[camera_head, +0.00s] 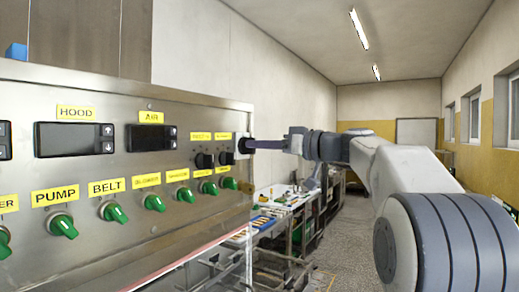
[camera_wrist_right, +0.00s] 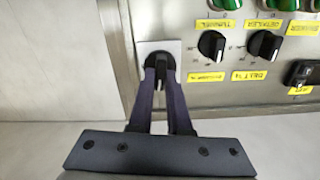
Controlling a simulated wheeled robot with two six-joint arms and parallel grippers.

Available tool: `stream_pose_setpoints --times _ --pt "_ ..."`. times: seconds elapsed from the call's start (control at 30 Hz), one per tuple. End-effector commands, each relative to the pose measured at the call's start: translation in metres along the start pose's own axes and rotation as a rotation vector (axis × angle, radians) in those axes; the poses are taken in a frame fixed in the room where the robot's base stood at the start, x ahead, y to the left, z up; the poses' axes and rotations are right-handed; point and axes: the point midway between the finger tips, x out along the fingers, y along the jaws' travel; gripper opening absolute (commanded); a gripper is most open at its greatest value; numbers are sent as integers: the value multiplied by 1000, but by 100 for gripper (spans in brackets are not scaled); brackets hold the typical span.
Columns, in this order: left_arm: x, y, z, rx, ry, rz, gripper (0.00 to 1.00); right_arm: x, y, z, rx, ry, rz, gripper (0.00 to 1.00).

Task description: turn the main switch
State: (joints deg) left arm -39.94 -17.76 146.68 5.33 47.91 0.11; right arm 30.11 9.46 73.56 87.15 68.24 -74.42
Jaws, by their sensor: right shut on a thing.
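The main switch (camera_head: 242,146) is a black rotary knob at the right end of the steel control panel (camera_head: 215,115). In the right wrist view the knob (camera_wrist_right: 161,68) sits on a pale square plate, with its grip bar between my fingertips. My right gripper (camera_head: 252,144) reaches in from the right in the head view, and its dark fingers (camera_wrist_right: 160,82) are shut on the knob. In the head view the fingers partly hide the switch. The switch's exact angle is hard to read. My left gripper is in neither view.
Black selector knobs (camera_head: 205,160) sit just left of the switch, close to my fingers. Green knobs such as PUMP (camera_head: 64,226) and BELT (camera_head: 114,212) line the lower panel. Displays (camera_head: 75,139) sit above. A cluttered bench (camera_head: 290,200) stands behind; the aisle floor (camera_head: 352,225) is free.

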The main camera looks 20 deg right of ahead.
Motion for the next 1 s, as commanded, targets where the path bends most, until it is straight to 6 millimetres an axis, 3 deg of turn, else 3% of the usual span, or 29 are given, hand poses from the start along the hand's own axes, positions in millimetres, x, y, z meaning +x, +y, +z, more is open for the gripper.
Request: stream_pose_setpoints --times 0.4,1.0 --pt "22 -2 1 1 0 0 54 0 2 1 374 3 -1 0" --pt "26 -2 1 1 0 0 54 0 4 0 945 3 0 0"
